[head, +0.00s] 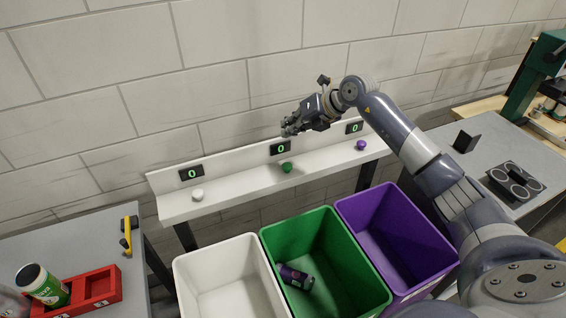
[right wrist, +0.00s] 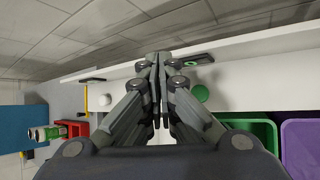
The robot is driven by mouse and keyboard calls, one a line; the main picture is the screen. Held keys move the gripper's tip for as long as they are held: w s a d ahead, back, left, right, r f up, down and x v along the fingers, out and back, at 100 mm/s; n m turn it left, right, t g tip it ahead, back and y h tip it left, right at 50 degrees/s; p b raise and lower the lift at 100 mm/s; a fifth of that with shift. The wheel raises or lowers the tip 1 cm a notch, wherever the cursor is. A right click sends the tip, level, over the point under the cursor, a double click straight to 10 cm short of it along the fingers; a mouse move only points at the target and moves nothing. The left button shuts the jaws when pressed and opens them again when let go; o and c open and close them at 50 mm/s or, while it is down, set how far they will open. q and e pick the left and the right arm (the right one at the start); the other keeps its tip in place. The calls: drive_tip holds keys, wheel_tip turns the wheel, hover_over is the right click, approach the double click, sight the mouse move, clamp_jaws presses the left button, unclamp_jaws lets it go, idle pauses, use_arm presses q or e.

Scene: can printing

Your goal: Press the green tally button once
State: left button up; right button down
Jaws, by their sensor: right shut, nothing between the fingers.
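The green tally button (head: 287,167) sits on the white shelf (head: 230,189), below a small display reading 0 (head: 281,148). It also shows in the right wrist view (right wrist: 201,93), just right of the fingers. My right gripper (head: 289,129) is shut and empty, raised above the shelf near the middle display and apart from the green button. It also shows in the right wrist view (right wrist: 158,95). A white button (head: 197,194) and a purple button (head: 361,145) stand on the same shelf, each with a display reading 0. My left gripper is not in view.
White (head: 182,266), green (head: 268,240) and purple (head: 345,208) bins stand before the shelf; a purple can (head: 294,277) lies in the green one. A red holder (head: 80,299) and a green can (head: 50,291) are on the left table. A brick wall is behind.

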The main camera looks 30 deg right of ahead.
sight(290, 163)
drive_tip(key=shift+s, duration=0.1)
wheel_tip(290, 163, down, 9)
drive_tip(key=b, duration=0.6)
drive_tip(key=shift+r, duration=0.2)
drive_tip(key=shift+f, duration=0.1)
idle(1.3)
drive_tip(key=shift+f, duration=0.4)
drive_tip(key=shift+f+b, duration=0.9)
drive_tip(key=shift+f, duration=0.1)
idle(0.7)
drive_tip(key=shift+r, duration=0.1)
drive_tip(key=shift+r+p, duration=1)
drive_tip(key=shift+r, duration=0.3)
